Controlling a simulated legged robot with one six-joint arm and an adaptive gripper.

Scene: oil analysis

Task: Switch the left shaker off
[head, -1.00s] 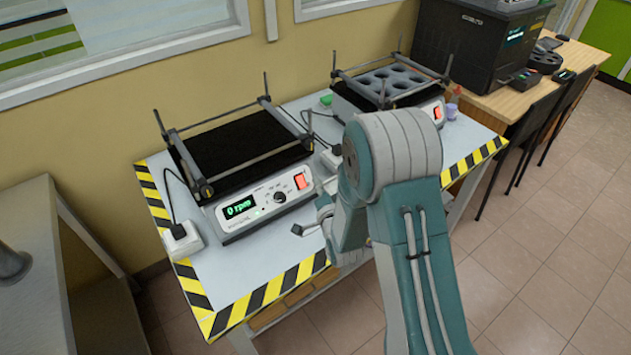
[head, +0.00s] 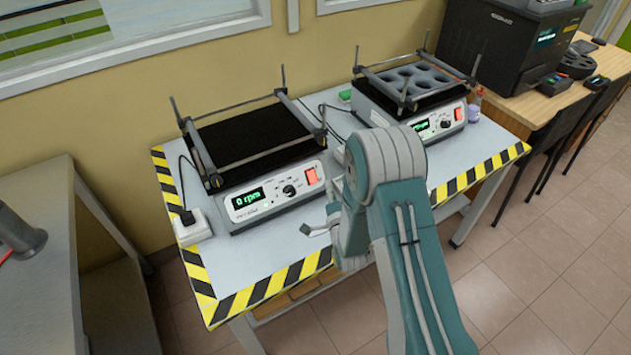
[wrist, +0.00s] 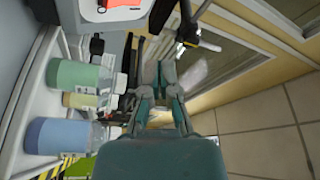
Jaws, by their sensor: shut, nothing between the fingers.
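The left shaker (head: 262,203) stands on the table with a black platform in a bar frame. Its green display (head: 249,198) reads 0 rpm. A dark knob (head: 289,190) and a red rocker switch (head: 312,175) sit to the right of the display. My gripper (head: 306,230) is in front of the shaker's right part, below the switch in the picture and apart from it, partly hidden by my arm. In the wrist view my gripper (wrist: 168,62) is shut and empty. A red switch (wrist: 122,3) shows at that view's top edge, cut off.
A second shaker (head: 433,121) with a holed tray stands behind, to the right. A white plug box (head: 191,227) is left of the left shaker. The yellow-black striped table edge (head: 262,292) is in front. Bottles (wrist: 58,136) show in the wrist view.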

